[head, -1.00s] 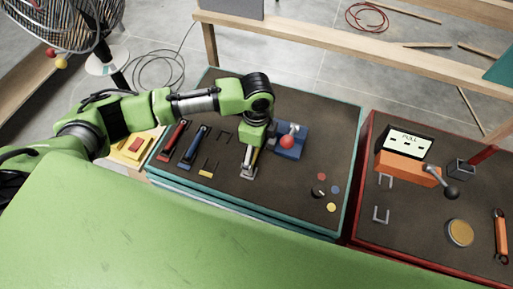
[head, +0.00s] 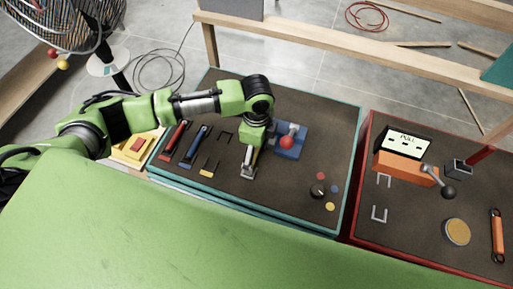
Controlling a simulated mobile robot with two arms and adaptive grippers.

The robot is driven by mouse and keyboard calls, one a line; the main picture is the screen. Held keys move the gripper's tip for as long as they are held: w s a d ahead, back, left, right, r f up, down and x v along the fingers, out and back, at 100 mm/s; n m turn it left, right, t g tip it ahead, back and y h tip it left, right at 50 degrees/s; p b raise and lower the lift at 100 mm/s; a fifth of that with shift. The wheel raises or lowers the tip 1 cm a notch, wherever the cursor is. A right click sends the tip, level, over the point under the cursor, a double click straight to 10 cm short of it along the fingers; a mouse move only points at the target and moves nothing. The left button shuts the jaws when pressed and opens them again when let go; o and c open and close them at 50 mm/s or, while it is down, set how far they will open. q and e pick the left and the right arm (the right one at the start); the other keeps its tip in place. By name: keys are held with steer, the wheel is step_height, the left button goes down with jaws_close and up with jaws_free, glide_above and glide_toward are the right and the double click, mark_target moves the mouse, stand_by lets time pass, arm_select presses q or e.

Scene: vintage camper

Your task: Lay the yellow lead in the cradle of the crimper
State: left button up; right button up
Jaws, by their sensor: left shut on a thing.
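My left gripper (head: 248,171) points down over the dark mat of the teal-edged bench, left of a blue device with a red ball knob (head: 287,142), which looks like the crimper. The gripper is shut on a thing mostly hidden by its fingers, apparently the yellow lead. The yellow-marked rest (head: 207,170) to the left is empty. My gripper and forearm cover part of the blue device's near side, so its cradle cannot be made out. My right gripper is not in view.
A red lead (head: 174,139) and a blue lead (head: 195,145) lie in rests at the left. A red-edged bench (head: 410,215) with an orange PULL device (head: 405,168) stands to the right.

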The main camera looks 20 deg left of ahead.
arm_select(q)
steer(key=shift+f, duration=0.25)
stand_by(0.4)
steer(key=o, duration=0.9)
steer(key=shift+r, duration=0.1)
steer(key=shift+r, duration=0.3)
step_height(320, 180, up, 11)
steer(key=shift+s+r, duration=0.1)
